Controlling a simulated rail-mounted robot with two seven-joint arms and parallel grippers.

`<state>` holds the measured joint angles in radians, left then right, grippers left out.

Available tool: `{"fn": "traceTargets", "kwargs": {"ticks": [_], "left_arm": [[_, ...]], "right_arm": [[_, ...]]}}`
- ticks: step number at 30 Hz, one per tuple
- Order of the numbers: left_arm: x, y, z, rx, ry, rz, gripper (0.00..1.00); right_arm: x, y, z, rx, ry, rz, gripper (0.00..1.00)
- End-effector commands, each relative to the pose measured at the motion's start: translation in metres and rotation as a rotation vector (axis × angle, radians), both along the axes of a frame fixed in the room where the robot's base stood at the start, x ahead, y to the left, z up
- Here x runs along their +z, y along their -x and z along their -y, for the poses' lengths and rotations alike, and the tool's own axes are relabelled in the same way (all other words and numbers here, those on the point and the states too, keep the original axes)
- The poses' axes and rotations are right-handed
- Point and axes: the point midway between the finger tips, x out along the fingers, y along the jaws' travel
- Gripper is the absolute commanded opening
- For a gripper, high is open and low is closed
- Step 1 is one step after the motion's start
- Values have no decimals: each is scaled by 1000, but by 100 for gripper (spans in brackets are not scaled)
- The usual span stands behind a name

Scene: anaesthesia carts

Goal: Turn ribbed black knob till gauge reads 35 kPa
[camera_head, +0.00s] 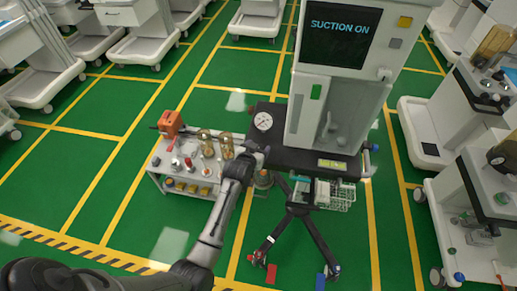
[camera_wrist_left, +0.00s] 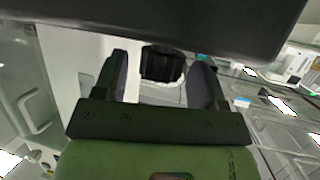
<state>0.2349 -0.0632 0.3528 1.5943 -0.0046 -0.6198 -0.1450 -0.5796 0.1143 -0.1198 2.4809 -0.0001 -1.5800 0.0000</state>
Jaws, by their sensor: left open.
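The ribbed black knob (camera_wrist_left: 162,65) shows in the left wrist view below a dark overhanging edge. My left gripper (camera_wrist_left: 161,80) is open, with one finger on each side of the knob; I cannot tell whether either finger touches it. In the head view my left gripper (camera_head: 252,152) is at the front left of the dark shelf, and the knob cannot be made out there. The round white gauge (camera_head: 263,121) stands on the shelf's left part, too small to read. My right gripper is not in view.
The suction cart's screen (camera_head: 338,35) reads "SUCTION ON". A low trolley (camera_head: 157,160) with bottles and an orange device (camera_head: 170,123) stands left of the gripper. A wire basket (camera_head: 335,195) hangs under the shelf. Other carts stand at right and back; green floor (camera_head: 95,150) is open at left.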

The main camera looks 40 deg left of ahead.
Motion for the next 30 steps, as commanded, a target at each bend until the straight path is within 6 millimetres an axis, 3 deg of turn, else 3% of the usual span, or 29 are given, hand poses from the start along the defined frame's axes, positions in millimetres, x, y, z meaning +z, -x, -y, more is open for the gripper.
{"fn": "traceTargets", "kwargs": {"ticks": [14, 30], "left_arm": [[-3, -8, -2, 0, 0, 0, 65], [-3, -7, -2, 0, 0, -1, 16]], "right_arm": [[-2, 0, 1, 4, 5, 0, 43], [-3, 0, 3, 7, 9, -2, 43]]}}
